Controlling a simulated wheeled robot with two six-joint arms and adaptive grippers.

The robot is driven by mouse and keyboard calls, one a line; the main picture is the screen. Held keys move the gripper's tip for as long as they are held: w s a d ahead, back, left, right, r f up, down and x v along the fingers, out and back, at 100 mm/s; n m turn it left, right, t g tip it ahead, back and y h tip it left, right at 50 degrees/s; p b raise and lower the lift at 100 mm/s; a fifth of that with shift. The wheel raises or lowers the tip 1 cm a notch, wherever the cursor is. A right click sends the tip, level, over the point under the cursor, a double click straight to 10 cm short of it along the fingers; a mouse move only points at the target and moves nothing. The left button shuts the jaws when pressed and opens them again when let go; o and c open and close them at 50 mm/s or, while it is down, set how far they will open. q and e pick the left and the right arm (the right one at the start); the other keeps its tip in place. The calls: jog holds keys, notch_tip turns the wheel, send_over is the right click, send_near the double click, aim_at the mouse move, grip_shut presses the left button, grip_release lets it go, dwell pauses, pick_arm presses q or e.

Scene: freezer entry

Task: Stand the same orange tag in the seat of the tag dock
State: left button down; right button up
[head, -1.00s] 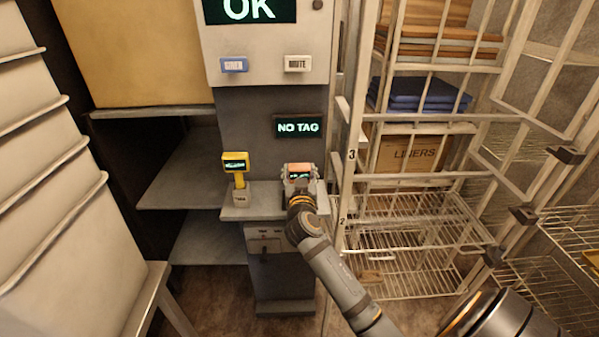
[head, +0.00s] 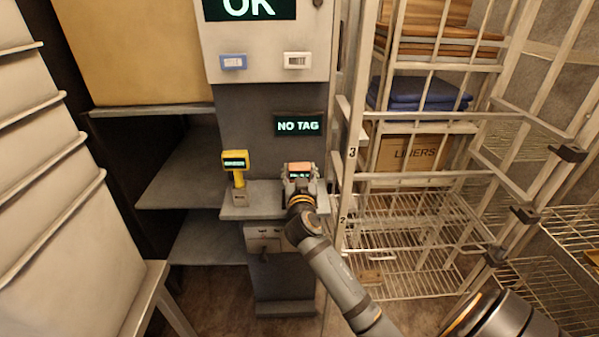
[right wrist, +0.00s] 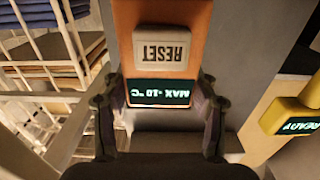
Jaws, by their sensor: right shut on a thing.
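The orange tag (head: 299,167) is in my right gripper (head: 300,178), over the right part of the grey ledge. In the right wrist view the tag (right wrist: 182,15) has a white RESET button and a small screen reading MAX -10 °C, upside down. The fingers of my right gripper (right wrist: 160,95) are shut on its two sides. A dark NO TAG display (head: 298,125) is on the column just above. The dock's seat is hidden behind my gripper and the tag, so I cannot tell if they touch. My left gripper is not in view.
A yellow handheld device (head: 235,163) stands in a holder at the left of the ledge (head: 262,208). A white wire rack (head: 352,215) with boards, blue cloths and a LINERS box (head: 412,154) stands close on the right. White panel with OK screen (head: 250,8) above.

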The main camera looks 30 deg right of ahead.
jog(key=shift+b, duration=0.45)
dwell(1.1)
jog(key=shift+f+b, duration=1.15)
jog(key=shift+b, duration=0.2)
dwell(0.8)
jog(key=o, duration=1.1)
jog(key=shift+s+a+f, duration=0.1)
jog(key=shift+s+a, duration=0.1)
jog(key=shift+s, duration=0.15)
jog(key=v, duration=0.6)
jog(key=shift+s+a, duration=0.2)
jog(key=shift+s, duration=0.1)
